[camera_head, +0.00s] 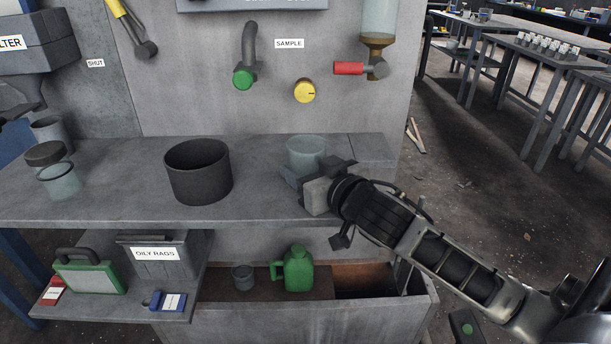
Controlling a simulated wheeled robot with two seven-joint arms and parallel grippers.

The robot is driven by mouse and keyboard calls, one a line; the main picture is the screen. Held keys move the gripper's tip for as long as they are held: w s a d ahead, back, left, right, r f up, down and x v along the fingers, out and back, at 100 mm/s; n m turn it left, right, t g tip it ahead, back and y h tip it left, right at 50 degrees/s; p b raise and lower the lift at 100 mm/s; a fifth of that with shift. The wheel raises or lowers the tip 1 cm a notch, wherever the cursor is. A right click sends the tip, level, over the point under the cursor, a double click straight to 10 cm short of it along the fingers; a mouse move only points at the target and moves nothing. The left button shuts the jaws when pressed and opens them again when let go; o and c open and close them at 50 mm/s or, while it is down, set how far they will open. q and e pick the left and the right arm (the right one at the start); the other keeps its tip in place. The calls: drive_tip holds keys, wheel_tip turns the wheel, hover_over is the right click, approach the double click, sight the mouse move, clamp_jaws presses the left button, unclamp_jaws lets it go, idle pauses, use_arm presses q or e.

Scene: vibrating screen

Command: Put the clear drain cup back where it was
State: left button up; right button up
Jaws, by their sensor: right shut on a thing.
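A clear, slightly bluish cup (306,149) stands upright at the right part of the grey bench. My right gripper (308,180) reaches in from the right and is shut on this cup at its near side. The gripper hides the cup's lower part, so I cannot tell whether its base touches the bench. A second clear cup (60,183) stands at the left end of the bench.
A dark open pot (198,171) stands mid-bench, left of my gripper. Above are a green-tipped spout (244,76), a yellow knob (304,91) and a red-handled valve (350,68). A green can (298,270) sits in the open drawer below. Bench between pot and gripper is clear.

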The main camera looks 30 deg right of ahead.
use_arm(q)
drive_tip(key=shift+r, duration=0.15)
use_arm(e)
drive_tip(key=o, duration=1.1)
drive_tip(key=shift+f, duration=0.1)
drive_tip(key=shift+o, duration=0.2)
drive_tip(key=shift+r, duration=0.25)
drive_tip(key=s, duration=0.6)
drive_tip(key=shift+a+r, duration=0.1)
drive_tip(key=shift+r, duration=0.1)
use_arm(q)
drive_tip(key=p, duration=0.2)
drive_tip(key=a+r+p, duration=0.1)
drive_tip(key=p, duration=0.2)
drive_tip(key=shift+s+r+m+y, duration=0.15)
drive_tip(key=shift+s+m+y, duration=0.15)
drive_tip(key=shift+m, duration=0.1)
use_arm(e)
drive_tip(key=s+r, duration=0.1)
drive_tip(key=s, duration=0.5)
drive_tip(key=shift+r, duration=0.1)
